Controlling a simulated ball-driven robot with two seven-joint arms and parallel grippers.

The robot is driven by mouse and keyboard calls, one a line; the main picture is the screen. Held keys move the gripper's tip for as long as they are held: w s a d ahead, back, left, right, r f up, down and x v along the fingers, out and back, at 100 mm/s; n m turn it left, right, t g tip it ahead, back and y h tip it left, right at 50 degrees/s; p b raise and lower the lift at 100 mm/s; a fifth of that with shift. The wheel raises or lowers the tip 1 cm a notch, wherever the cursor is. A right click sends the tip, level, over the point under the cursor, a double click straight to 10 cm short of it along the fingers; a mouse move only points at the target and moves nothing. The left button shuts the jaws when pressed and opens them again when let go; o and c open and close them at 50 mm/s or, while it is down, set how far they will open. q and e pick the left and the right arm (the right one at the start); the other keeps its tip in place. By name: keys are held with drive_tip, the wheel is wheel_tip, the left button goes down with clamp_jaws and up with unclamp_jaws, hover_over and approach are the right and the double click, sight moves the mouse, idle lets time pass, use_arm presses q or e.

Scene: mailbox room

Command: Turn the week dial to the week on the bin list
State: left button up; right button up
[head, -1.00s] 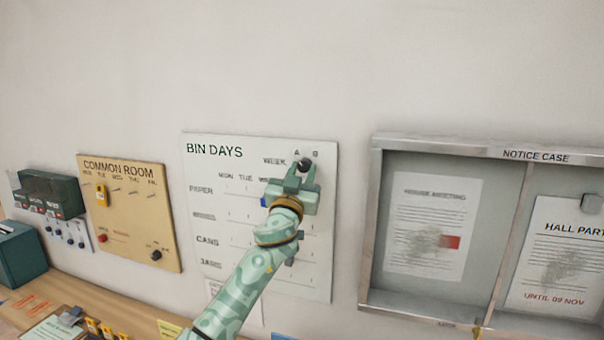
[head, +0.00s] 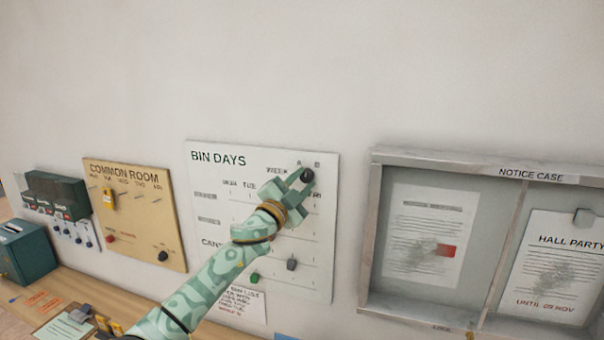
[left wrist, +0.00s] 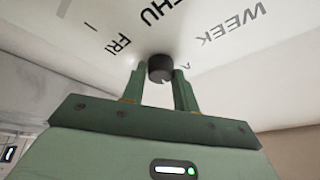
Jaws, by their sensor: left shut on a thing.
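The week dial, a small black knob (head: 307,175), is near the top right of the white BIN DAYS board (head: 215,177), just below the letters A and B. My left gripper (head: 301,178) is at the dial with its fingers on either side, shut on it. In the left wrist view the dark knob (left wrist: 160,68) sits between the two green fingertips (left wrist: 160,76), with the letter A beside it and WEEK to the right. Which letter the dial points to cannot be read. A printed paper, possibly the bin list (head: 240,303), hangs under the board, partly behind my arm. My right gripper is not in view.
A grey peg (head: 291,264) and a green peg (head: 254,278) are low on the board. The metal-framed notice case (head: 365,230) stands out to the right. The COMMON ROOM board (head: 135,225) hangs left, above a wooden shelf (head: 125,296).

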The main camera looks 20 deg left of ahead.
use_arm(q)
drive_tip(key=m+p, duration=0.1)
drive_tip(key=m, duration=0.1)
drive_tip(key=m+g+h+p, duration=0.1)
drive_tip(key=m+p, duration=0.1)
drive_tip(key=shift+a+r, duration=0.15)
drive_tip(key=shift+r, duration=0.2)
drive_tip(key=shift+m+g+p, duration=0.45)
drive_tip(key=shift+m+g, duration=0.25)
drive_tip(key=shift+m, duration=0.7)
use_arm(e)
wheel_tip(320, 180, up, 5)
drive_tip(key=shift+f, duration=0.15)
use_arm(q)
drive_tip(key=shift+f+m+h, duration=0.1)
drive_tip(key=shift+m+h, duration=0.2)
drive_tip(key=shift+m, duration=0.2)
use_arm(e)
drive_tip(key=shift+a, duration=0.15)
use_arm(q)
drive_tip(key=o, duration=1)
drive_tip(key=shift+c, duration=0.2)
drive_tip(key=b+v, duration=0.3)
drive_tip(key=v, duration=1.3)
drive_tip(key=shift+b, duration=0.4)
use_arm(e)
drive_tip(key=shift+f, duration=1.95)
